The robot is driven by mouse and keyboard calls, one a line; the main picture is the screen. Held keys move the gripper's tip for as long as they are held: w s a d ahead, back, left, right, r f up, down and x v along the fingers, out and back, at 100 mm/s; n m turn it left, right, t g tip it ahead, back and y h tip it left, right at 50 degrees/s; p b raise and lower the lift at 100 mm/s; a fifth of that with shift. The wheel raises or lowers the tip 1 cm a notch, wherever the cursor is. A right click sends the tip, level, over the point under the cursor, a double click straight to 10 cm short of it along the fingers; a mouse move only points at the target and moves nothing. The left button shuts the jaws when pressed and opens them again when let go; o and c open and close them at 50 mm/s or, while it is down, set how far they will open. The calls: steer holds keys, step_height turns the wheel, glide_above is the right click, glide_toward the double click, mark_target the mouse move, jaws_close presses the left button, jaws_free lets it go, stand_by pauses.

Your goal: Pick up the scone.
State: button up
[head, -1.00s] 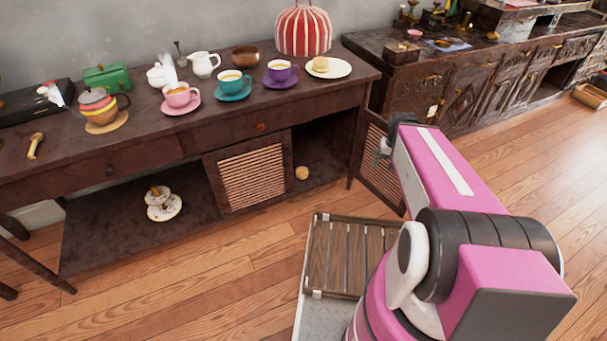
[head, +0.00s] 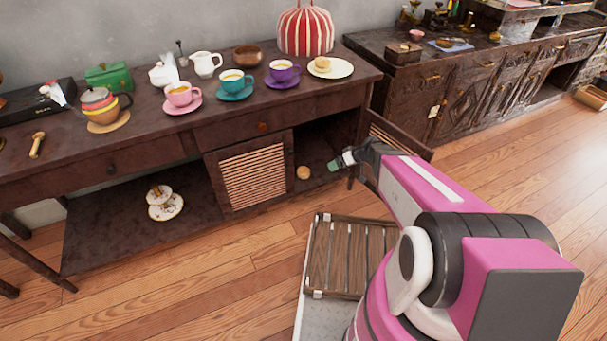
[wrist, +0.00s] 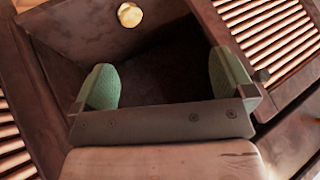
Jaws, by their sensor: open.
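A small round golden scone (head: 303,172) sits on the lower shelf inside the open cabinet, near its front edge. It also shows at the top of the wrist view (wrist: 130,15), beyond my fingertips and left of centre. Another scone-like round (head: 322,64) lies on a white plate (head: 343,68) on the tabletop. My gripper (head: 342,161) is at the right side of the cabinet opening, to the right of the lower scone and apart from it. In the wrist view its green-padded fingers (wrist: 160,88) are spread wide with nothing between them.
One slatted door (head: 252,177) covers the left part of the cabinet. The other door (head: 400,134) stands swung open behind my arm. Cups, jugs and a striped tea cosy (head: 304,30) stand on the tabletop (head: 215,115). A tiered stand (head: 164,204) is on the lower shelf.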

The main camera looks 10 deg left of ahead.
steer(key=w+a+f+n+t+y, duration=0.25)
steer(key=w+a+f, duration=0.35)
steer(key=f, duration=0.3)
steer(key=n+t, duration=0.1)
steer(key=t, duration=0.2)
glide_toward(307, 173)
steer(key=f, duration=0.1)
steer(key=shift+y, duration=0.45)
steer(key=x, duration=1.1)
steer(key=shift+w, duration=0.4)
steer(key=c, duration=1)
